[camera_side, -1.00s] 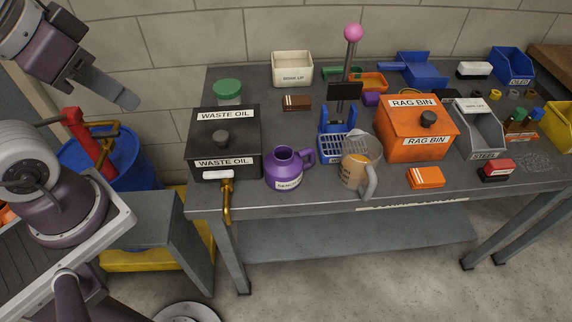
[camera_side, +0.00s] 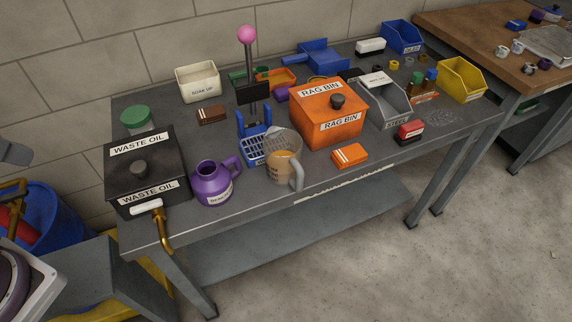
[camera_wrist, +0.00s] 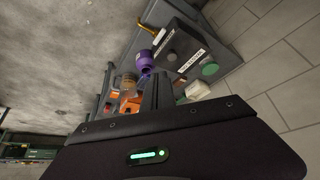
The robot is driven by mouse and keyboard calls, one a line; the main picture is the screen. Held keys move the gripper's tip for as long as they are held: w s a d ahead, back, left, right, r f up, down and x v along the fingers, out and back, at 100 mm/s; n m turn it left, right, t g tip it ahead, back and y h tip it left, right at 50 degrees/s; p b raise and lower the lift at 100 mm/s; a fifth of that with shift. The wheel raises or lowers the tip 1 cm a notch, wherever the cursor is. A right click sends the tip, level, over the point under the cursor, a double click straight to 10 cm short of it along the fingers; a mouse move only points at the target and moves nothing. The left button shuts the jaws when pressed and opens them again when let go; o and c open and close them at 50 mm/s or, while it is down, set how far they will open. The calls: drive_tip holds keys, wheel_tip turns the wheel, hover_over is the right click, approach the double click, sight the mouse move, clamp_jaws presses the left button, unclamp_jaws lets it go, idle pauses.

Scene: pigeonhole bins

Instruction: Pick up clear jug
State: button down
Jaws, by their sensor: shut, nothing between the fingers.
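The clear jug (camera_side: 280,168) stands upright near the front edge of the grey bench. It is see-through, holds a tan-orange content low inside, and has a pale grey handle on its right front side. In the wrist view the jug (camera_wrist: 128,86) shows small and far off, left of my fingers. My gripper (camera_wrist: 160,78) is shut and empty, well away from the bench. In the side view only a grey tip (camera_side: 14,153), likely my gripper, shows at the left edge.
A purple jug (camera_side: 212,186) stands left of the clear jug. A blue basket (camera_side: 256,150) is just behind it, with the orange rag bin (camera_side: 352,127) behind right. An orange box (camera_side: 349,156) lies to its right. The black waste oil box (camera_side: 172,165) stands at the left end.

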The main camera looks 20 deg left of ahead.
idle(0.4)
drive_tip(key=c, duration=1.6)
unclamp_jaws()
drive_tip(key=m+t+h, duration=0.2)
drive_tip(key=m+h, duration=0.1)
drive_tip(key=m, duration=0.1)
hover_over(297, 178)
drive_tip(key=s+a, duration=0.4)
drive_tip(key=a, duration=0.5)
wheel_tip(297, 178, down, 14)
drive_tip(key=d+f+m+h, duration=0.1)
drive_tip(key=d+f, duration=0.6)
drive_tip(key=f, duration=0.3)
drive_tip(key=shift+w+f+m, duration=0.2)
drive_tip(key=shift+w+m, duration=0.1)
drive_tip(key=shift+m, duration=0.1)
drive_tip(key=x, duration=0.6)
drive_tip(key=shift+w+d, duration=0.35)
drive_tip(key=shift+c, duration=0.2)
